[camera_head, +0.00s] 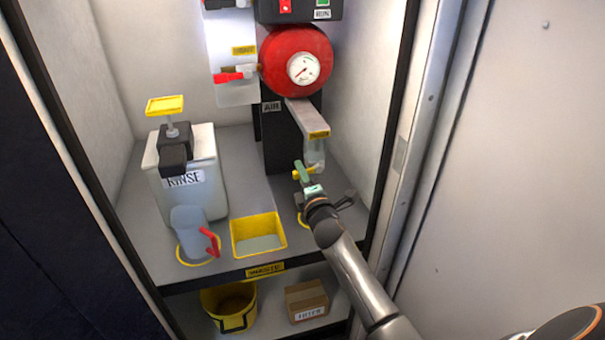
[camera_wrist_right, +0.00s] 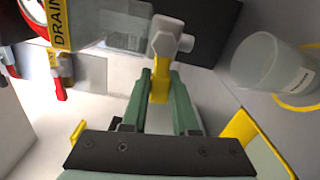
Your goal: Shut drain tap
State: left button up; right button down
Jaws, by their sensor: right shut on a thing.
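The drain tap shows in the right wrist view as a grey body (camera_wrist_right: 170,38) with a yellow lever (camera_wrist_right: 160,88). My right gripper (camera_wrist_right: 161,82) has its two green fingers closed on either side of the yellow lever. In the head view my right gripper (camera_head: 304,174) is under the bracket labelled DRAIN (camera_head: 318,134), below the red tank (camera_head: 296,60). Only a small bit of the yellow lever shows there beside the green fingers. The tap's body is mostly hidden in that view. My left gripper is not in view.
A yellow tray (camera_head: 236,238) and a clear jug (camera_head: 188,222) with a red handle stand at the shelf front. A RINSE container (camera_head: 205,160) stands behind. A red-handled tap (camera_head: 230,76) is by the tank. The cabinet's right frame (camera_head: 391,130) is close to my arm.

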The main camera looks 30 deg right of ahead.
jog(key=shift+r+m, duration=0.3)
jog(key=shift+m, duration=0.4)
jog(key=c, duration=0.7)
grip_release()
jog(key=shift+p+v, duration=1)
jog(key=shift+v, duration=5.3)
